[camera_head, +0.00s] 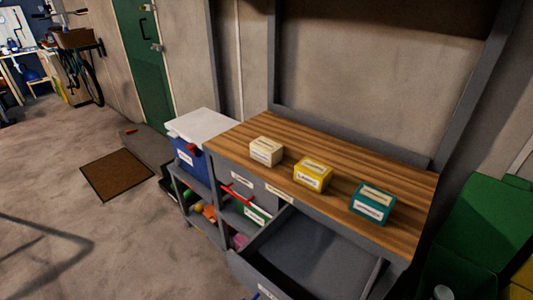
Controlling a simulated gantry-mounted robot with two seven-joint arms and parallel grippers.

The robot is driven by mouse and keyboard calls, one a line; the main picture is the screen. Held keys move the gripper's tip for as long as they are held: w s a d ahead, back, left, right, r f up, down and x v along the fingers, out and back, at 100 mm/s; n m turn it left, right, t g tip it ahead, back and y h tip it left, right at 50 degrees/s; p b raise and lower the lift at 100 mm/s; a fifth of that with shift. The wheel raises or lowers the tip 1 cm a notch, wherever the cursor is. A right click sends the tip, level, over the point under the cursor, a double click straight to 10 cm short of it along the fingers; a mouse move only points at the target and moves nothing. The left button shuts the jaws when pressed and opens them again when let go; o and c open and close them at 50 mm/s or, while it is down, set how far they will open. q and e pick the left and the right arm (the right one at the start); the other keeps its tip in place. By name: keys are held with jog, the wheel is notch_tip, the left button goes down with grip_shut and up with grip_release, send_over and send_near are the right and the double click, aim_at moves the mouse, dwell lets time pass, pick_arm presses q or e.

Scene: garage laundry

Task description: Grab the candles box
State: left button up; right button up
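Three small labelled boxes stand in a row on the wooden top of a workbench (230,142). A cream box (266,152) is on the left, a yellow box (313,174) in the middle, and a teal box (371,204) on the right near the front edge. Each has a white label on its front, too small and blurred to read surely, so I cannot tell which is the candles box. The boxes stand apart from one another. Neither of my grippers shows in this view.
An open, empty-looking grey drawer (300,250) juts out below the bench top. Shelves at left hold a blue bin (190,160) and several small items. A green container (485,225) stands at right. A brown mat (117,174) lies on open floor before a green door (146,60).

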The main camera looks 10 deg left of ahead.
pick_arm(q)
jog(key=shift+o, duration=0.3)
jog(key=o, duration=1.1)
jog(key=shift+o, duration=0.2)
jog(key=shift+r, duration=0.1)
